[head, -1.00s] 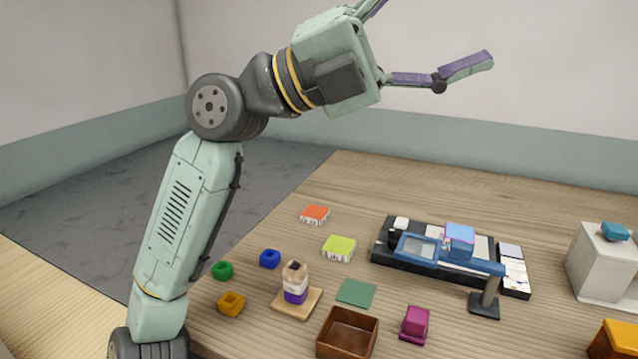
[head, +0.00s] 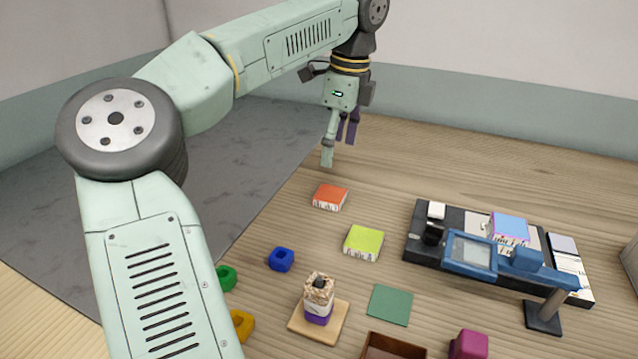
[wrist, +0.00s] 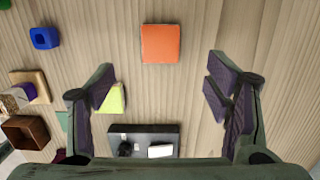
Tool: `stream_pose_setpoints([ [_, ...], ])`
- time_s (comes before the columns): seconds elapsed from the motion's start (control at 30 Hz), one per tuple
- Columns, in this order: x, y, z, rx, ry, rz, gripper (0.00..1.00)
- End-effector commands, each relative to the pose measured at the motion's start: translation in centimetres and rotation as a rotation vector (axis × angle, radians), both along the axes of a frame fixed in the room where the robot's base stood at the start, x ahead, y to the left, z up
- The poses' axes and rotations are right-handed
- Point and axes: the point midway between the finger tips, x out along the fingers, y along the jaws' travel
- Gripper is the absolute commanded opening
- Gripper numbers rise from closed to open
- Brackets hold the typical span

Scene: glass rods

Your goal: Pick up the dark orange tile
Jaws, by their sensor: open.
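The dark orange tile (head: 330,196) lies flat on the wooden table, with a pale patterned side edge. In the wrist view the orange tile (wrist: 160,43) shows from above, ahead of and between my fingers, not touched by them. My gripper (head: 341,150) points down above the table, behind the orange tile in the head view. In the wrist view my gripper (wrist: 160,88) has its two fingers wide apart with nothing between them.
A yellow-green tile (head: 363,242) lies in front of the orange one. A blue block (head: 281,260) and a stacked figure on a wooden base (head: 301,328) stand nearer. A black tray (head: 416,249) with a blue magnifier (head: 470,252) is to the right. The table around the orange tile is clear.

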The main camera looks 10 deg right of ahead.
Motion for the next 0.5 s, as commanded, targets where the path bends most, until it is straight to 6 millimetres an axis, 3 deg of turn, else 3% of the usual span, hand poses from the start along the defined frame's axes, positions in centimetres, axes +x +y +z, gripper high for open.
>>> stream_pose_setpoints([
  [0.33,0.3,0.6,-4.4,0.007,0.001,0.006,0.72],
  [0.5,0.3,0.6,-5.6,0.007,0.001,0.007,0.72],
])
